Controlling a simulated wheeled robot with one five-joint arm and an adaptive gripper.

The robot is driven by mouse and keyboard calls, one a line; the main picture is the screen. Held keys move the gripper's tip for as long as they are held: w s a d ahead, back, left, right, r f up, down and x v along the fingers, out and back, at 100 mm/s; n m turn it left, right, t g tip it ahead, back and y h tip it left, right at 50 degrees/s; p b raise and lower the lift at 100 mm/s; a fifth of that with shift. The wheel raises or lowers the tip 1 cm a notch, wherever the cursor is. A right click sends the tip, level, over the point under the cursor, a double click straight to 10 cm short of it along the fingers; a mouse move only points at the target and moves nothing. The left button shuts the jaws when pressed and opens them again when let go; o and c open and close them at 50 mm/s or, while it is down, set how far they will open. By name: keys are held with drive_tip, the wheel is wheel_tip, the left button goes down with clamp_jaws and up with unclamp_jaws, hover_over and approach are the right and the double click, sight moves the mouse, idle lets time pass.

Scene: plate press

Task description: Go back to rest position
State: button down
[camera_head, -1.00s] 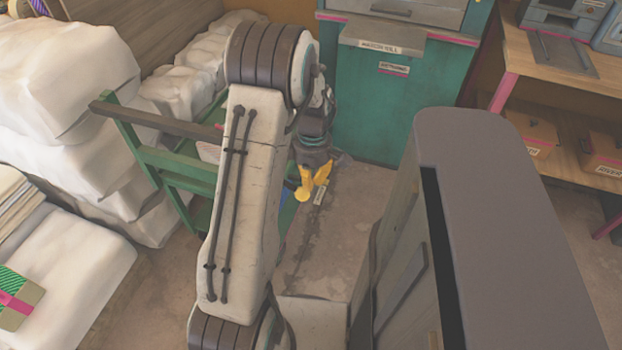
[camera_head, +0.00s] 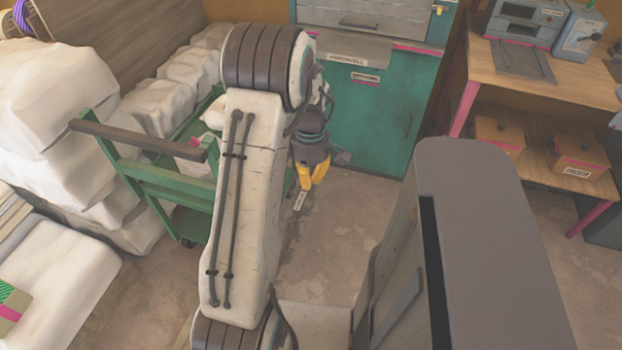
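My gripper (camera_head: 312,186) hangs low in front of the green cabinet, to the right of the green cart, with its yellow fingers pointing down. The fingers look close together, but the small, angled view does not show whether they are open or shut. A small pale tag (camera_head: 300,200) shows just below the fingertips; I cannot tell whether it touches them. My arm is bent, its large pale link crossing the middle of the view and hiding part of the cart.
The green cart (camera_head: 175,179) stands left, beside stacked white sacks (camera_head: 60,85). The green cabinet (camera_head: 375,125) is behind my gripper. A wooden bench (camera_head: 570,85) with machines and boxes stands right. Bare floor (camera_head: 345,215) lies between cabinet and my body.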

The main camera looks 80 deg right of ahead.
idle(0.7)
drive_tip(key=w+a+r+m+y, duration=0.1)
drive_tip(key=w+a+m+y, duration=0.15)
drive_tip(key=a+m, duration=1.1)
drive_tip(key=w+a+r+n+t+h+p, duration=0.1)
drive_tip(key=w+a+r+n+p, duration=0.1)
drive_tip(key=w+a+r+n, duration=0.6)
drive_tip(key=w+a+r+n+t+h+p, duration=0.2)
drive_tip(key=w+a+r+n, duration=0.5)
drive_tip(key=a, duration=1.1)
drive_tip(key=shift+w+r+n+p, duration=0.35)
drive_tip(key=shift+w+r+p, duration=0.4)
drive_tip(key=shift+w+r, duration=2)
drive_tip(key=shift+s+r, duration=0.3)
drive_tip(key=shift+s, duration=0.05)
